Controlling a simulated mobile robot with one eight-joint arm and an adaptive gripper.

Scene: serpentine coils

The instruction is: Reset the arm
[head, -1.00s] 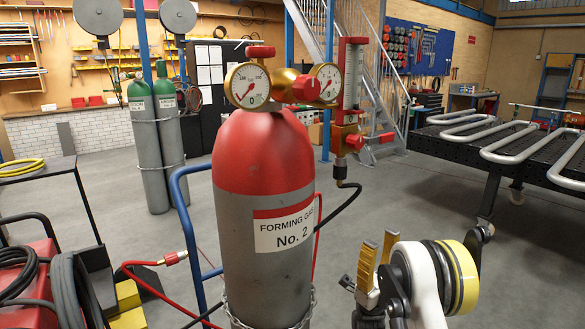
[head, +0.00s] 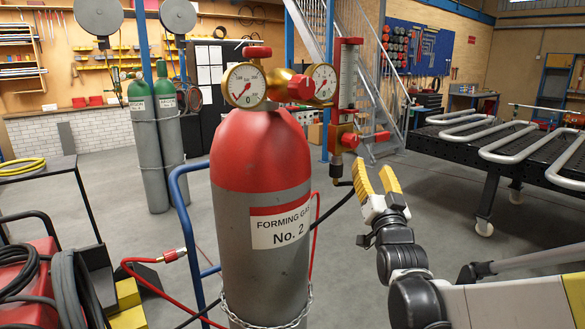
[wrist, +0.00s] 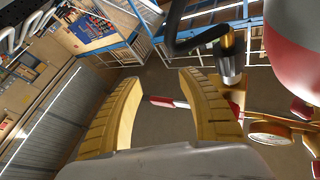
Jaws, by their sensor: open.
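My gripper (head: 376,180) is in the head view, right of the gas cylinder, with its yellow fingers pointing up. In the wrist view the two yellow fingers (wrist: 160,108) stand wide apart. The red and grey cylinder (head: 262,205), labelled "Forming Gas No. 2", stands upright. Its regulator has two gauges (head: 245,86) and a red-ended flowmeter (head: 348,95). The fingertips are just below the flowmeter's red fitting in the head view; I cannot tell the gap in depth. The wrist view shows a hose fitting (wrist: 230,65) near the right finger.
A black hose (head: 340,205) hangs from the flowmeter beside my gripper. A blue cart frame (head: 178,200) and a chain hold the cylinder. A black table (head: 465,145) with serpentine coils (head: 515,140) is at the right. Grey floor is open behind the cylinder.

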